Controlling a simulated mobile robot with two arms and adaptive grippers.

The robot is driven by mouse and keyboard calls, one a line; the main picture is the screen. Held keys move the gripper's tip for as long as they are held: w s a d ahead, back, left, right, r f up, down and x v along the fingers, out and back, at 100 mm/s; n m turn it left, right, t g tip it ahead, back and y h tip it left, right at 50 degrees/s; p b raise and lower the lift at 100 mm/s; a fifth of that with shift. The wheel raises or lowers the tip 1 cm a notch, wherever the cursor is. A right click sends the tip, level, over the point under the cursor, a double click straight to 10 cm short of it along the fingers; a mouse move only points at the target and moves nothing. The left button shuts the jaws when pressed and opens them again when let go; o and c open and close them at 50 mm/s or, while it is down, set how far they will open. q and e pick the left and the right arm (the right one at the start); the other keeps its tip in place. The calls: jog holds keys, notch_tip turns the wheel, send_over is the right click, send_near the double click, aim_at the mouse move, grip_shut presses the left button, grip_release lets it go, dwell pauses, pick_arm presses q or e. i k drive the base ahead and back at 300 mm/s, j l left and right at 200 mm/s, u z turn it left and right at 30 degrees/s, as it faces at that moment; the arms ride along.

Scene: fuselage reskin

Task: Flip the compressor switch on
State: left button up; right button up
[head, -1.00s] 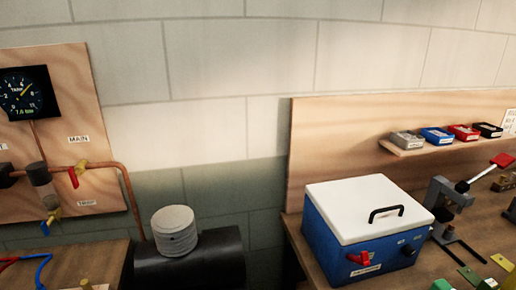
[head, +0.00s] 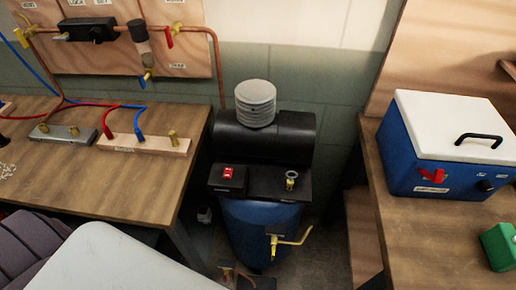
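The compressor stands on the floor in the gap between two wooden benches. It has a black horizontal cylinder (head: 265,135) with a grey ribbed cap (head: 255,103) on top, and a blue tank (head: 262,225) below. A small red switch (head: 228,173) sits on a black box at the left of its front shelf. I cannot tell from its look whether the switch is on or off. A brass fitting with a dark ring (head: 291,180) sits to the right of the switch. A yellow-handled valve (head: 275,245) is on the tank front. Neither of my grippers is in view.
The left bench (head: 100,185) carries a wooden manifold strip (head: 150,144) with red and blue hoses. A pipe panel (head: 185,60) is behind it. The right bench (head: 400,235) holds a blue box with a white lid (head: 455,120) and a green object (head: 500,247).

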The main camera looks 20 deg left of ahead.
aim_at(227, 172)
jog(key=u, duration=1.05)
